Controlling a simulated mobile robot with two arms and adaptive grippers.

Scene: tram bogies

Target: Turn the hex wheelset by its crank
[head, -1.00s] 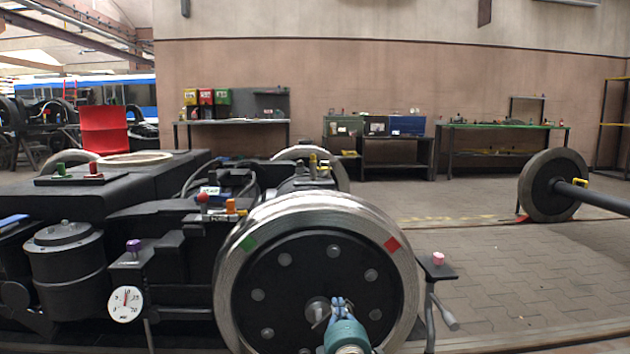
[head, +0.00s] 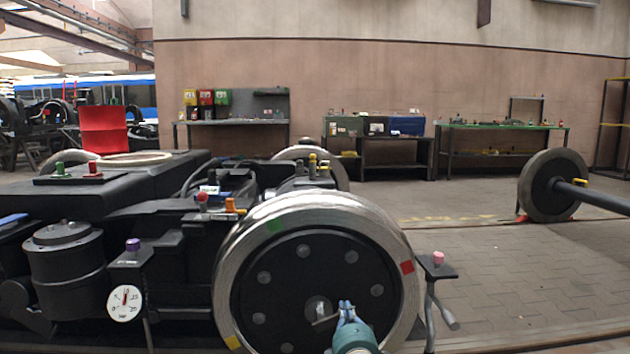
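The wheelset's near wheel (head: 336,212) faces me at the front middle, a steel rim around a black disc with several bolts. A green mark (head: 276,226) is at its upper left, a red mark (head: 407,267) at its right and a yellow mark (head: 233,342) at its lower left. The crank (head: 325,321) is a short bar at the hub. My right gripper (head: 346,306) comes from below, its blue fingers close together at the crank's outer end; they appear shut on it, and hide part of it. My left gripper is not in view.
The black bogie frame (head: 60,202) fills the left, with a dial gauge (head: 124,303) beside the wheel. A small stand with a pink knob (head: 438,258) is close at the wheel's right. Paved floor (head: 520,280) is open further right, before another wheelset (head: 545,185).

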